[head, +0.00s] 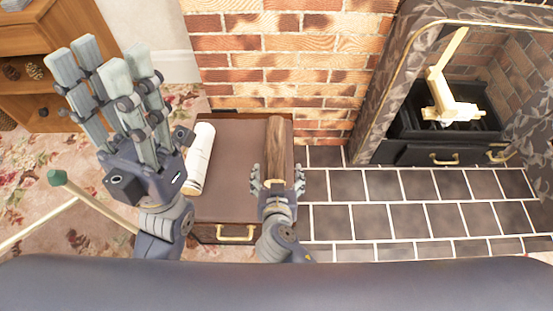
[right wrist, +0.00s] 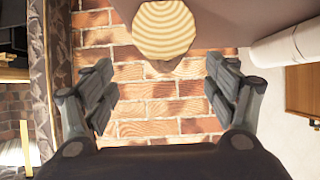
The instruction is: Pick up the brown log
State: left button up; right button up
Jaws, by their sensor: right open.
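The brown log (head: 276,143) lies on the right side of a brown chest's lid, pointing away from me. Its pale ringed end (right wrist: 165,28) faces me at the top of the right wrist view. My right gripper (head: 278,183) is open at the log's near end, with fingers to either side. In the right wrist view the fingers of the right gripper (right wrist: 160,88) are spread, with a gap to the log on both sides. My left gripper (head: 103,80) is open and empty, raised at the left with its fingers pointing up the picture.
A whitish log (head: 200,160) lies on the left of the chest (head: 233,190), which has a brass handle. A brick wall (head: 290,60) stands behind. A fireplace (head: 400,130) is at the right, beyond dark tiles (head: 385,215). A wooden shelf (head: 50,40) stands far left.

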aim_at(277, 164)
jog(key=x, duration=0.3)
jog(key=shift+b, duration=0.35)
jog(key=b+x, duration=0.2)
jog(key=x, duration=0.2)
jog(key=shift+a+f, duration=0.1)
jog(key=shift+w+f, duration=0.1)
jog(key=shift+w, duration=0.35)
jog(key=c, duration=1.3)
jog(key=shift+c, duration=1.1)
